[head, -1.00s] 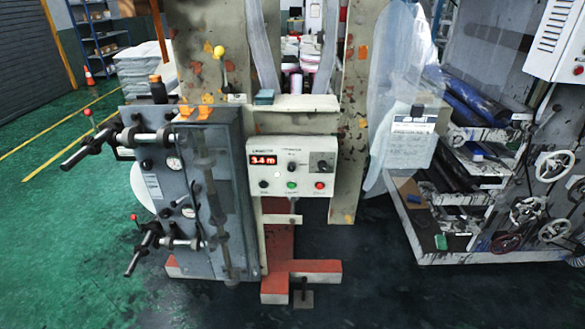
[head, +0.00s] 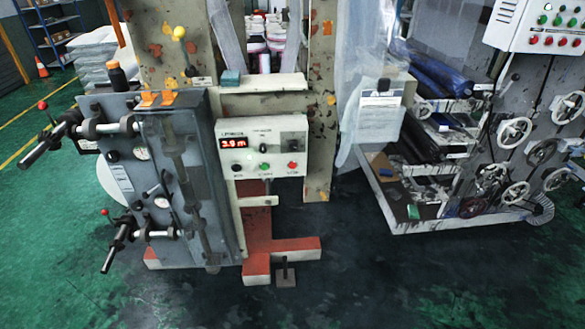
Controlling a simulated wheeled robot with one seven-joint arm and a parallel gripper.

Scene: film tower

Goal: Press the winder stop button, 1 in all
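A pale control panel (head: 262,147) is fixed to the front of the machine, near the middle of the head view. It has a red lit display (head: 233,143) at its upper left and a dark knob at its centre. Along its lower part are a black button (head: 237,168), a green button (head: 264,166) and a red button (head: 292,165), the red one at the right. The labels are too small to read, so I cannot tell which is the winder stop button. My gripper is not in view.
A grey unit with protruding black handles (head: 120,245) stands left of the panel. A red and cream machine foot (head: 285,248) juts onto the dark floor. At right, a roller machine with handwheels (head: 514,132) carries a white button box (head: 540,25). The right foreground floor is clear.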

